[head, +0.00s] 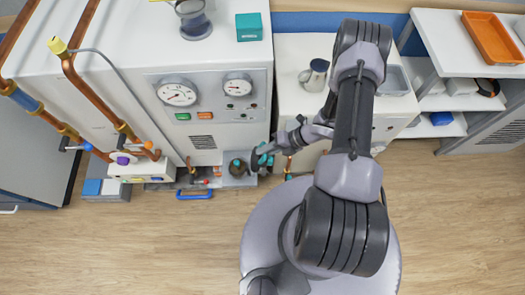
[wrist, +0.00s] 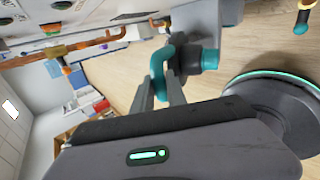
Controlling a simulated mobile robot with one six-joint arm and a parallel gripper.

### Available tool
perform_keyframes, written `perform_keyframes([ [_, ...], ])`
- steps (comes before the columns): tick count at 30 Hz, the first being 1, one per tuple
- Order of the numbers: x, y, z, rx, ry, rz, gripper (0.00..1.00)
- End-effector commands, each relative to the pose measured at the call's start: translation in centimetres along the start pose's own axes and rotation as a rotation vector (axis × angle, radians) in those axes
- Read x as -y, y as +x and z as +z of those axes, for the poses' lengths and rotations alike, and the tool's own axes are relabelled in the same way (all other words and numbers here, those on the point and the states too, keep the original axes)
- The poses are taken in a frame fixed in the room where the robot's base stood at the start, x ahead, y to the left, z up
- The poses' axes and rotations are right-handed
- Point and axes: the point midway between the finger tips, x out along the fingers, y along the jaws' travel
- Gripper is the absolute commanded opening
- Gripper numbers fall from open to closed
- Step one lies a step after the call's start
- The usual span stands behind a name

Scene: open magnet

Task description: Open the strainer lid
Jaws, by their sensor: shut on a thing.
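The strainer (head: 238,168) is a small grey fitting low at the front of the white machine in the head view. A teal handle (wrist: 158,70) shows close up in the wrist view, beside a dark grey cylindrical part with a teal band (wrist: 210,59). I take the handle to belong to the strainer lid. My gripper (wrist: 161,84) is shut on the handle, one finger on each side. In the head view, my gripper (head: 262,158) is just right of the strainer. The lid's seat is hidden, and I cannot tell whether the lid is open.
The white machine (head: 225,60) carries gauges and buttons on its front. Copper pipes (head: 88,90) run along its left. A blue handle (head: 194,194) sits low, left of the strainer. A cabinet with a metal jug (head: 315,74) stands right. The wooden floor (head: 130,240) in front is clear.

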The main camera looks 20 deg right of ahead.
Motion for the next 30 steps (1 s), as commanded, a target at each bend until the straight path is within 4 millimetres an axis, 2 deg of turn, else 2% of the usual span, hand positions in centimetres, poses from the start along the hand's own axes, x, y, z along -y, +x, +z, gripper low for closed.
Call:
perform_keyframes([
  [13, 0.1, -0.3, 0.4, 0.008, -0.005, 0.008, 0.00],
  [14, 0.1, -0.3, 0.4, 0.008, -0.006, 0.007, 0.22],
  [16, 0.1, -0.3, 0.3, 0.007, -0.005, 0.007, 0.35],
  [17, 0.1, -0.3, 0.3, 0.007, -0.004, 0.007, 0.39],
  [26, 0.1, -0.3, 0.2, 0.004, -0.001, 0.007, 0.39],
  [30, 0.0, -2.1, 0.2, 0.006, 0.000, 0.007, 0.39],
])
